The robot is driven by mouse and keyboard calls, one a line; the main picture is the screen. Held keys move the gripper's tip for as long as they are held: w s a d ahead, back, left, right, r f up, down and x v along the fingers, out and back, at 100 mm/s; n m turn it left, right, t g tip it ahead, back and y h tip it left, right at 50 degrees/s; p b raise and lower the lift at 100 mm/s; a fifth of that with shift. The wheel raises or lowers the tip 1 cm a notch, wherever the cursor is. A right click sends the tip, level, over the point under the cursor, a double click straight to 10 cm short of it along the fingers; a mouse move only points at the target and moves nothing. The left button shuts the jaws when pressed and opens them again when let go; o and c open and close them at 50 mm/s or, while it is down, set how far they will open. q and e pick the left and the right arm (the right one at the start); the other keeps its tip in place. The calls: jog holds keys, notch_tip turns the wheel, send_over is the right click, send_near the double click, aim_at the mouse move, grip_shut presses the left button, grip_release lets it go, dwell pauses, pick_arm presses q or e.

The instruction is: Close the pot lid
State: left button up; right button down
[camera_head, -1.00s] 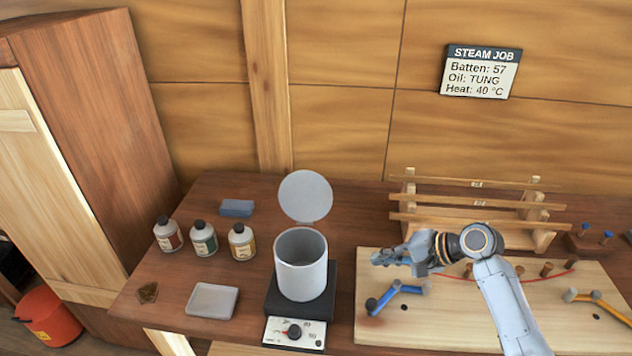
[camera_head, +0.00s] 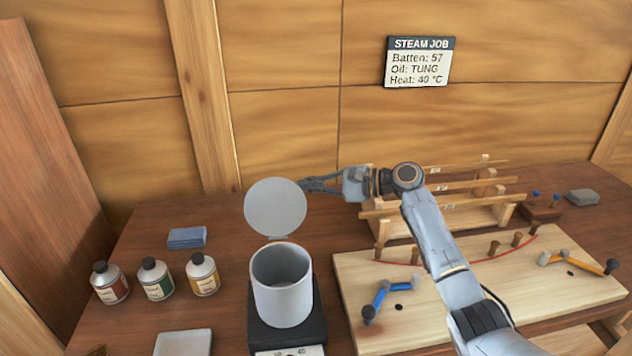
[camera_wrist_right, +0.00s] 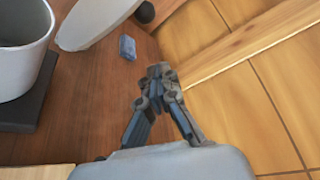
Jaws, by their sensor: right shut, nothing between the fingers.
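The grey pot (camera_head: 282,290) stands on a dark heater in the head view, its mouth open and its inside visible. Its round lid (camera_head: 275,207) stands raised upright at the pot's back rim. My right gripper (camera_head: 304,185) is shut and empty, just right of the lid's upper edge; I cannot tell whether it touches. In the right wrist view the shut fingertips (camera_wrist_right: 160,72) are apart from the lid (camera_wrist_right: 95,20), and the pot (camera_wrist_right: 20,50) shows at the left. My left gripper is not in view.
Several bottles (camera_head: 156,280) and a blue block (camera_head: 187,238) are left of the pot. A batten rack (camera_head: 450,212) and a wooden board (camera_head: 420,310) with pegs and clamps are to the right. The wall (camera_head: 290,100) rises behind the table.

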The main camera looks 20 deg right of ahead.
aim_at(285, 188)
jog(key=r+p+x, duration=0.1)
jog(key=x, duration=0.5)
jog(key=s+p, duration=0.2)
jog(key=s+a+r+p, duration=0.1)
jog(key=shift+s, duration=0.3)
jog(key=shift+w+f, duration=0.1)
jog(key=shift+a, duration=0.1)
